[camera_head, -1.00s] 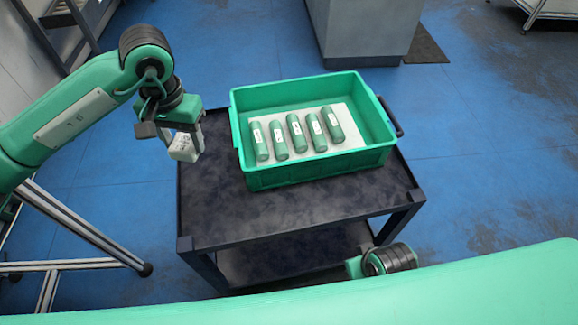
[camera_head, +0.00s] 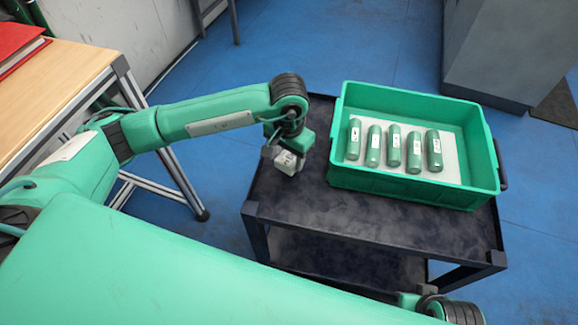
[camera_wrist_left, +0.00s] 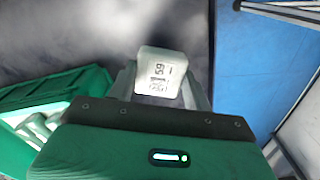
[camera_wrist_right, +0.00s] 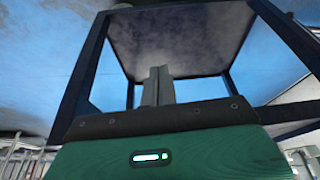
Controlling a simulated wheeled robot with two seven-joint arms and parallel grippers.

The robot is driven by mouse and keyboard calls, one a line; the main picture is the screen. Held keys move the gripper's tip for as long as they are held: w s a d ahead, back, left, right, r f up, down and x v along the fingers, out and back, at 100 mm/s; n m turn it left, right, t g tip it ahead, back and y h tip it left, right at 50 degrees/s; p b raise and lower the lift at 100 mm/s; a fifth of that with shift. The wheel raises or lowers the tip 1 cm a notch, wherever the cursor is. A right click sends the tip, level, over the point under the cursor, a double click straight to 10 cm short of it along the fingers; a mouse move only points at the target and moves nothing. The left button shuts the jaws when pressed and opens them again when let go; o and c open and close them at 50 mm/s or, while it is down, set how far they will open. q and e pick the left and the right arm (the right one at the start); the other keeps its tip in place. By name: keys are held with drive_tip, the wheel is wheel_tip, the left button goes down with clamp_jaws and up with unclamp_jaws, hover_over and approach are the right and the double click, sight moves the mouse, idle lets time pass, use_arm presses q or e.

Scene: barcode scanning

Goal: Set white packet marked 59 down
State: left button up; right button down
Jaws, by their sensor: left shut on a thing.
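The white packet marked 59 (camera_wrist_left: 160,73) is between the fingers of my left gripper (camera_wrist_left: 158,92), with its printed face toward the left wrist camera. In the head view my left gripper (camera_head: 285,150) is shut on the packet (camera_head: 287,163) over the left part of the dark cart top, beside the green crate. I cannot tell for sure whether the packet touches the cart top. My right gripper (camera_wrist_right: 157,82) shows in the right wrist view with its fingers together and nothing between them, facing the cart's underside.
The dark cart top (camera_head: 340,215) has free room left of and in front of the green crate (camera_head: 410,190). Several green cylinders (camera_head: 393,147) with white labels lie in the crate on a pale sheet. A wooden table (camera_head: 65,75) with a red object (camera_head: 18,42) stands at the left.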

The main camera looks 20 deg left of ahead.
sight(289, 168)
use_arm(q)
wheel_tip(289, 168, down, 5)
drive_tip(key=shift+r, duration=0.15)
drive_tip(key=shift+f, duration=0.3)
use_arm(e)
drive_tip(key=shift+s+r, duration=0.1)
drive_tip(key=shift+r, duration=0.2)
drive_tip(key=shift+f, duration=0.1)
use_arm(q)
drive_tip(key=shift+f+b, duration=0.1)
drive_tip(key=shift+b, duration=0.2)
drive_tip(key=o, duration=1.1)
drive_tip(key=shift+c, duration=0.2)
use_arm(e)
drive_tip(key=shift+a, duration=0.15)
